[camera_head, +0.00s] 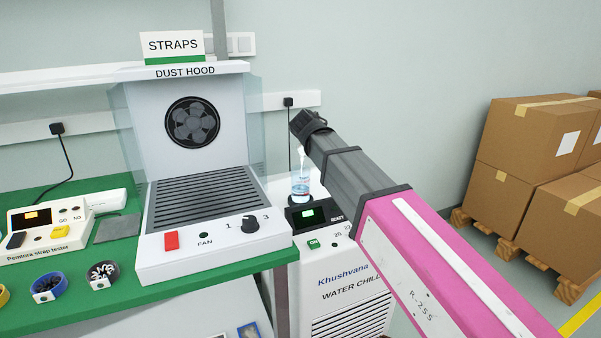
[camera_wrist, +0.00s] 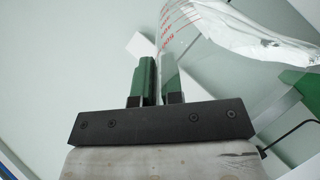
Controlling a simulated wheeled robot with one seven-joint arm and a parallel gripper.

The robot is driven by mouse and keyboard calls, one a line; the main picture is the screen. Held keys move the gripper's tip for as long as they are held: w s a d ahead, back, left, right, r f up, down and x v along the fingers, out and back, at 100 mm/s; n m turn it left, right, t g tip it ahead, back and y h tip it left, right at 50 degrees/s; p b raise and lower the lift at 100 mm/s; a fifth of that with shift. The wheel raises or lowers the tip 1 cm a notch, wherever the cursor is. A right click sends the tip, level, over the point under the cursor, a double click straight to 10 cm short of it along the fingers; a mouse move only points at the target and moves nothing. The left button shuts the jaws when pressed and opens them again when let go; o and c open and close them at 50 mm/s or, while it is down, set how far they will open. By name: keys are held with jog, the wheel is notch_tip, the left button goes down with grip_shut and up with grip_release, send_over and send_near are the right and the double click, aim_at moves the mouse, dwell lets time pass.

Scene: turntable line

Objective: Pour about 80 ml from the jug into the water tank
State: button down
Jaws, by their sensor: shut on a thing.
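My gripper (camera_wrist: 158,78) is shut on the clear jug (camera_wrist: 188,22), which has red graduation marks and shows at the top of the wrist view. The jug looks tilted, with pale, glassy water (camera_wrist: 250,30) toward the right; its rim is out of frame. In the head view my dark wrist end (camera_head: 310,124) is above and beside the water tank, and the jug is mostly hidden there. The water tank (camera_head: 300,186) is a small clear bluish vessel with a red line, upright on the chiller. A thin white streak (camera_head: 302,158), like falling water, shows above it. Its level is too small to read.
The Khushvana water chiller (camera_head: 335,272) with a READY display (camera_head: 314,214) stands under the tank. The dust hood (camera_head: 205,215) is close on the left, on a green bench (camera_head: 130,290). Cardboard boxes (camera_head: 530,140) on pallets stand at the right.

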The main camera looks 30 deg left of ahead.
jog(key=shift+s+r, duration=0.1)
jog(key=shift+s, duration=0.05)
dwell(0.5)
jog(key=shift+w+a, duration=0.1)
jog(key=shift+w, duration=0.3)
jog(key=shift+w+a+f+g+h, duration=0.25)
jog(key=shift+w+f+g, duration=0.5)
jog(key=shift+g, duration=0.45)
jog(key=shift+w+f+g+h, duration=0.15)
jog(key=shift+f+g, duration=0.3)
jog(key=shift+g, duration=0.1)
jog(key=shift+w+f+g+h, duration=0.1)
jog(key=shift+w+f+g, duration=0.05)
jog(key=shift+f+g, duration=0.35)
